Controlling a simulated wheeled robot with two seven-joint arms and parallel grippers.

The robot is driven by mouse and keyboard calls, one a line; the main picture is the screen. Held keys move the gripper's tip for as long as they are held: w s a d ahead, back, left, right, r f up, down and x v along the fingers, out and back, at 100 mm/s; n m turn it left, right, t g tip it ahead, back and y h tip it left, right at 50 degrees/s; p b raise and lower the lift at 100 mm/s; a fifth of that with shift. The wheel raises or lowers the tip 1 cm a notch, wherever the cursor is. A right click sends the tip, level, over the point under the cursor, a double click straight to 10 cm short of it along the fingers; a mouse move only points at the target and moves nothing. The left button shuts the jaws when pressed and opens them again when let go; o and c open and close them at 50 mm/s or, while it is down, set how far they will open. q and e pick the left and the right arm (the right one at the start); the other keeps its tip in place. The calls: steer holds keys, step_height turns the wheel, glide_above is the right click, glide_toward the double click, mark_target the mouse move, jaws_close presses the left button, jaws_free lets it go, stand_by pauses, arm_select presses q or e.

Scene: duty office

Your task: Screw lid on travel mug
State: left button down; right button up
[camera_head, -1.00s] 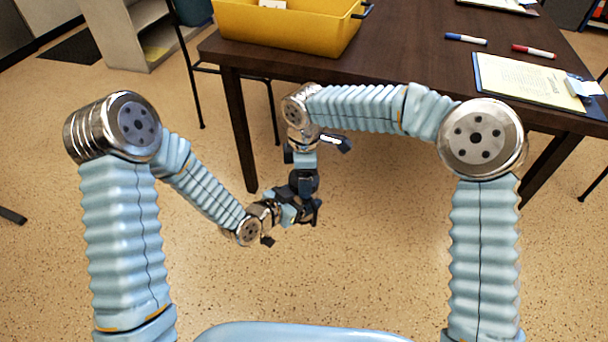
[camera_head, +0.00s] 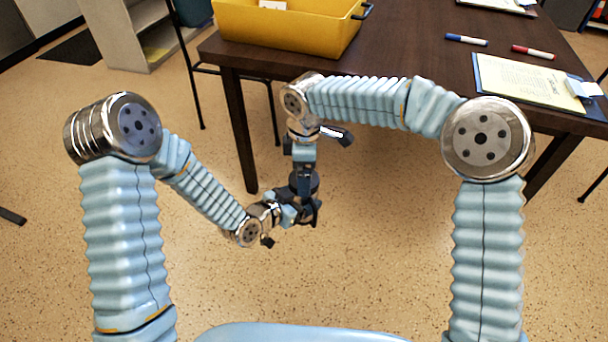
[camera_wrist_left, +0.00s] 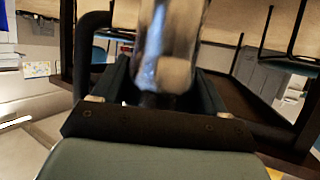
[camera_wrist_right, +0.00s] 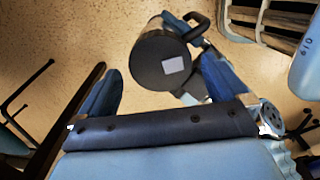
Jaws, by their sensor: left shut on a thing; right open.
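The travel mug shows in the left wrist view as a shiny metal cylinder (camera_wrist_left: 172,45) between the fingers of my left gripper (camera_head: 303,212), which is shut on it. In the right wrist view a dark round lid (camera_wrist_right: 150,66) with a pale square mark faces the camera, with a dark handle (camera_wrist_right: 199,27) beside it. The lid sits at the end of the mug; its seam and how tight it is are hidden. My right gripper (camera_head: 304,188) comes from above, its fingers open on either side of the lid. In the head view the mug is small and mostly covered by the grippers.
A dark table (camera_head: 410,55) stands beyond my arms, with a yellow bin (camera_head: 290,28), blue and red markers (camera_head: 466,40), and a clipboard (camera_head: 530,80). Its near edge and leg are close behind the grippers. The floor in front is clear.

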step_height(320, 180, up, 2)
steer(key=n, duration=0.3)
steer(key=shift+s+a+r+n, duration=0.15)
steer(key=shift+r+n, duration=0.65)
steer(key=shift+n, duration=0.7)
steer(key=r+n, duration=0.1)
steer(key=n, duration=0.1)
steer(key=r+n, duration=0.1)
steer(key=n, duration=0.1)
steer(key=shift+d, duration=0.2)
steer(key=shift+f, duration=0.1)
steer(key=shift+f, duration=4)
